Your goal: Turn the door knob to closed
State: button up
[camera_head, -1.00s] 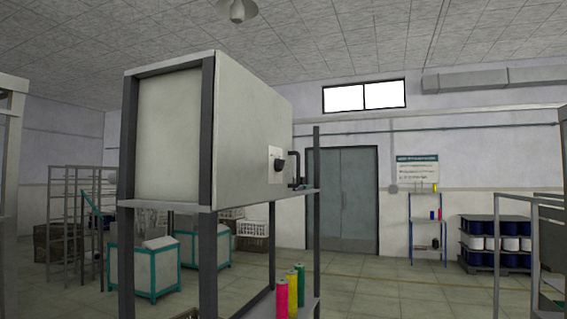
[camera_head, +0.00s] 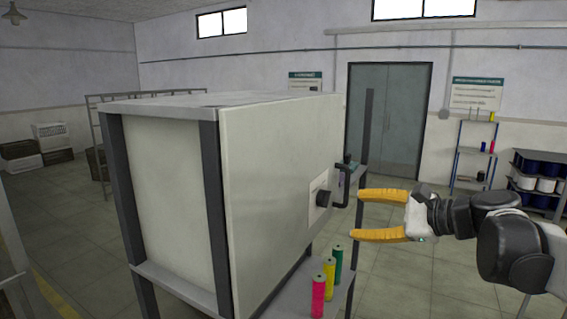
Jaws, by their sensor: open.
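The cabinet door (camera_head: 265,170) is a pale panel facing right on a box with dark posts. It looks shut against the box. The door knob (camera_head: 324,199) is a small black knob on a white plate (camera_head: 315,215) near the door's far edge. Which setting it points to is too small to tell. A dark bar handle (camera_head: 344,187) stands just right of the knob. My gripper (camera_head: 357,215) has two orange fingers, spread apart and empty. It points left toward the knob and handle, and appears apart from them.
Pink (camera_head: 318,296), yellow (camera_head: 329,277) and green (camera_head: 338,264) thread spools stand on the shelf (camera_head: 290,300) below the door. Behind are grey double doors (camera_head: 388,120) and a rack of spools (camera_head: 540,180). Open floor lies right of the cabinet.

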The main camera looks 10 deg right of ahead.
aim_at(329, 197)
jog(key=shift+m+t, duration=0.3)
jog(key=w+a+p, duration=0.1)
jog(key=w, duration=0.2)
jog(key=w+a, duration=0.2)
jog(key=w, duration=0.1)
jog(key=w+a+p, duration=0.1)
jog(key=w+a, duration=0.1)
jog(key=w, duration=0.1)
jog(key=shift+w+f+p, duration=0.15)
jog(key=shift+p, duration=0.15)
jog(key=c, duration=1.2)
